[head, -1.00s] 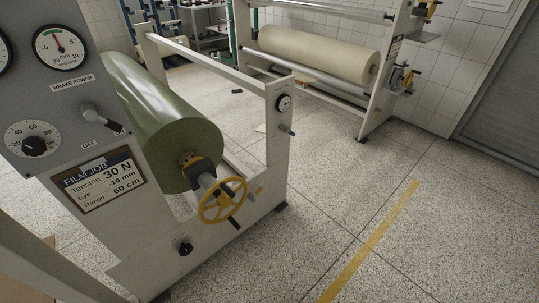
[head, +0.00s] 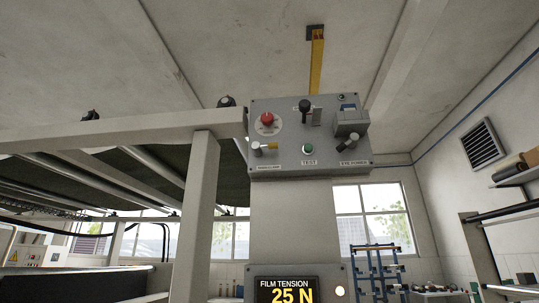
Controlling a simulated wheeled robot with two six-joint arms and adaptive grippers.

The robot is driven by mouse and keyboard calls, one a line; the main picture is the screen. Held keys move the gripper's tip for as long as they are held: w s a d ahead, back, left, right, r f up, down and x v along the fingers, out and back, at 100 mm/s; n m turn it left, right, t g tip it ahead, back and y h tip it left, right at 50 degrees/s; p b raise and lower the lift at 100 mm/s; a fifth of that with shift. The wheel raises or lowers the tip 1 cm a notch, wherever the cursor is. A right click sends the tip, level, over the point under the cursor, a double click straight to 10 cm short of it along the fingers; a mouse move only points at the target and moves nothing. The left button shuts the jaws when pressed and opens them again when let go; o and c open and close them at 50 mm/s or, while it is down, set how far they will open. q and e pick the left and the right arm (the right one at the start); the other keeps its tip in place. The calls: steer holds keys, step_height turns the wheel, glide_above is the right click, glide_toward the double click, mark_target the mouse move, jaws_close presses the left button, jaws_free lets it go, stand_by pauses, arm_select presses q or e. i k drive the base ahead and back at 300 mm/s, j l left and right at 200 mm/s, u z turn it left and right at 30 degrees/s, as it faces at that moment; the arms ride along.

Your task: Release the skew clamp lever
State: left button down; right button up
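A grey control box (head: 308,137) sits on top of a post in the middle of the head view. Neither of my grippers is in view.
A film tension display (head: 286,290) reads 25 N below the box. A pale frame beam (head: 130,131) with dark web and rollers extends left. A blue rack (head: 374,270) stands behind at right, and a shelf (head: 515,177) is on the right wall.

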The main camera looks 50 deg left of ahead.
mark_target(256, 147)
steer(key=k+u, duration=0.1)
steer(key=u, duration=0.25)
steer(key=k+u, duration=0.1)
steer(key=u, duration=0.3)
steer(key=k+u, duration=0.1)
steer(key=u, duration=0.75)
